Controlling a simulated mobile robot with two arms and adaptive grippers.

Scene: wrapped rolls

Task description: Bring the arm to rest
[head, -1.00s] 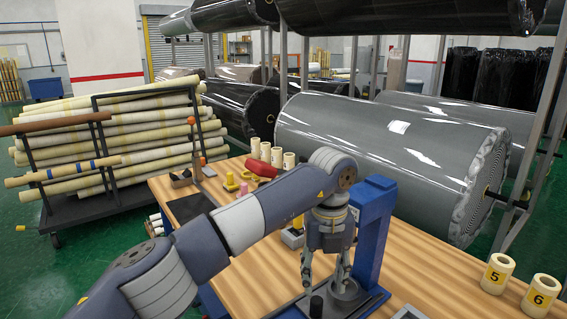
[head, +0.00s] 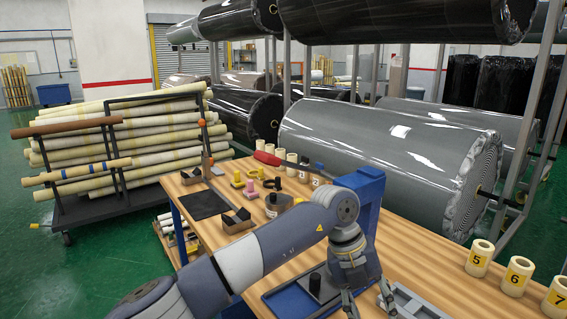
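My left arm reaches in from the lower left over the wooden table (head: 420,272). My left gripper (head: 369,304) points down over the front of the table, beside a blue press-like stand (head: 362,190). Its two fingers are spread apart, and nothing shows between them. The fingertips come close to the bottom edge of the view. My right gripper is not in view.
Numbered cream cores (head: 479,258) stand at the table's right. A dark mat (head: 204,204), yellow pieces (head: 250,187) and a red-handled tool (head: 268,158) lie at the left. A large wrapped grey roll (head: 385,160) hangs behind. A cart of cream rolls (head: 130,138) stands left.

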